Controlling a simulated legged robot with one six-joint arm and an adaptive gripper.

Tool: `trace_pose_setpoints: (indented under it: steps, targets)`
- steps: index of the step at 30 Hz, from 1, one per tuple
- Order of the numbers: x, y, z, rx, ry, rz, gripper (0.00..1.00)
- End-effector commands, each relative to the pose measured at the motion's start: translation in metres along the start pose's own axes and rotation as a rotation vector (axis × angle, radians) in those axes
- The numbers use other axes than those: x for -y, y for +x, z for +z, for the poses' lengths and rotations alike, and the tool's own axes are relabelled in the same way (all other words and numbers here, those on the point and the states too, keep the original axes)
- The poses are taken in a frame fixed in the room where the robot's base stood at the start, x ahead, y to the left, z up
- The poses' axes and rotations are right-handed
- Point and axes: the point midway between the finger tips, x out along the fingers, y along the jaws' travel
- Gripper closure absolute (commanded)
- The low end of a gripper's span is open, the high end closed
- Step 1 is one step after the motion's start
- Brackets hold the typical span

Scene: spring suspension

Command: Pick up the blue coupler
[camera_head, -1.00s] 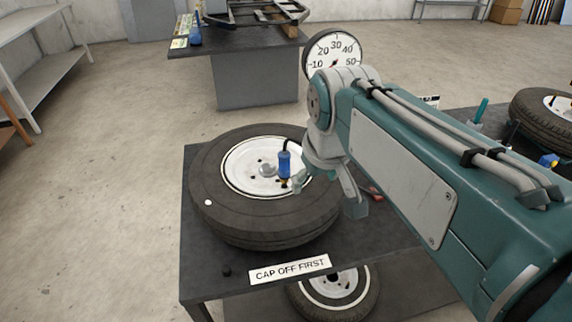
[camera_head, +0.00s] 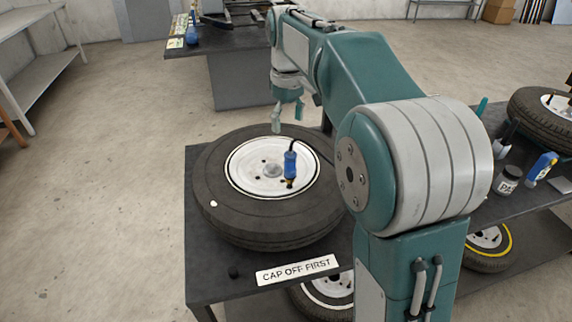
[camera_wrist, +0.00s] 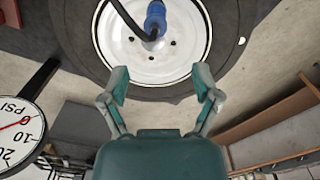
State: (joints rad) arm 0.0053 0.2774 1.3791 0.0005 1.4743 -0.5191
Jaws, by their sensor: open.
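The blue coupler (camera_head: 290,163) stands over the white wheel of a tyre lying flat on the dark table. A black hose bends from its top, and a brass tip shows at its lower end. It also shows at the top of the wrist view (camera_wrist: 155,20). My gripper (camera_head: 287,112) is open and empty, behind and above the coupler in the head view, pointing down. In the wrist view my gripper (camera_wrist: 160,85) has its fingers spread, apart from the coupler. The tyre (camera_head: 218,205) has a small white spot on its left side.
A "CAP OFF FIRST" label (camera_head: 297,270) is on the table's front edge, with a small black cap (camera_head: 234,272) nearby. A second table (camera_head: 212,42) stands behind. A round PSI gauge (camera_wrist: 22,130) is at left in the wrist view. A jar (camera_head: 508,180) stands at right.

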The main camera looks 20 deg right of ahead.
Motion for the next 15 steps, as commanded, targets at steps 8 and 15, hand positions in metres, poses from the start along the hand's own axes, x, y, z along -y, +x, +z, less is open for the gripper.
trace_pose_setpoints:
  steps: [8,15]
  targets:
    - [-0.004,0.025,-0.003,0.013,-0.01,-0.008,0.2]
    - [-0.002,0.056,-0.004,0.011,-0.01,-0.005,0.2]
